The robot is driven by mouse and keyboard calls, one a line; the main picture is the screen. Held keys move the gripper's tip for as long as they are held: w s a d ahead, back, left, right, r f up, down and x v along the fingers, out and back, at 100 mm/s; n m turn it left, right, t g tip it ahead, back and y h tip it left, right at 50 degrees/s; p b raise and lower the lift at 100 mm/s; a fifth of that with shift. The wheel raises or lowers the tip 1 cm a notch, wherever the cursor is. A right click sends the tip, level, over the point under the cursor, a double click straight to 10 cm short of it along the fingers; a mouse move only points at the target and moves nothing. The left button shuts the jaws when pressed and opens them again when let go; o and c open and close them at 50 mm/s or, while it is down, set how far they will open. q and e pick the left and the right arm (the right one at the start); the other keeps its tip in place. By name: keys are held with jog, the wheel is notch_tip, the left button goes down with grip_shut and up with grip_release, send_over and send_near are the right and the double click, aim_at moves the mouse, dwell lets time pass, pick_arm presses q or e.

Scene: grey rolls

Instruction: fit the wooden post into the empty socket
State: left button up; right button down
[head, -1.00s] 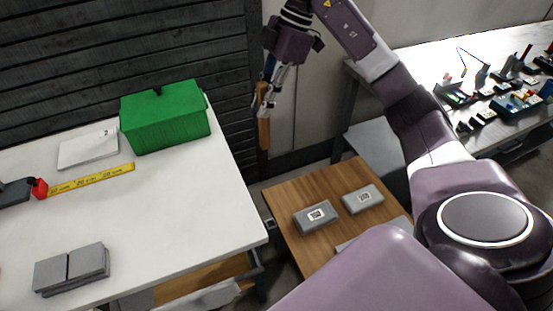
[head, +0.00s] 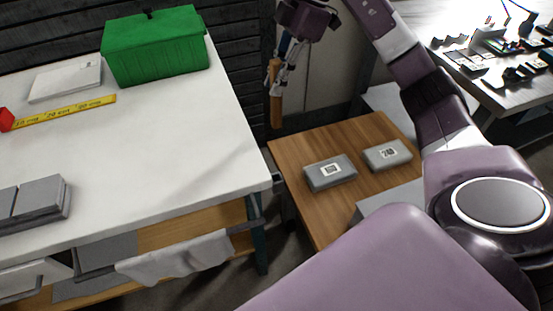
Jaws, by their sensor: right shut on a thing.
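My right gripper (head: 281,66) is shut on the wooden post (head: 276,104), a slim brown stick hanging about upright below the fingers. It is in the air at the top middle of the head view, beyond the white table's right edge and above the low wooden table's far-left corner. The post appears clear of both tables. I cannot make out an empty socket in this view. My left gripper is not in view.
The white table (head: 150,165) holds a green box (head: 155,50), a yellow measuring strip (head: 65,110) and grey blocks (head: 40,198). Two labelled grey boxes (head: 330,173) (head: 387,155) lie on the low wooden table (head: 300,150). A cluttered bench (head: 530,95) stands at right.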

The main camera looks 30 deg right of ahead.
aim_at(272, 109)
notch_tip(272, 109, down, 5)
jog(key=b, duration=0.3)
jog(key=shift+r, duration=0.2)
jog(key=shift+f+b, duration=0.4)
jog(key=shift+b, duration=0.1)
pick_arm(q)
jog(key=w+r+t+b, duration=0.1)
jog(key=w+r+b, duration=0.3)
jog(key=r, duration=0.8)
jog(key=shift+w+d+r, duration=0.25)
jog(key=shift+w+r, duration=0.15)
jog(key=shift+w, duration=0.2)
pick_arm(e)
notch_tip(272, 109, down, 20)
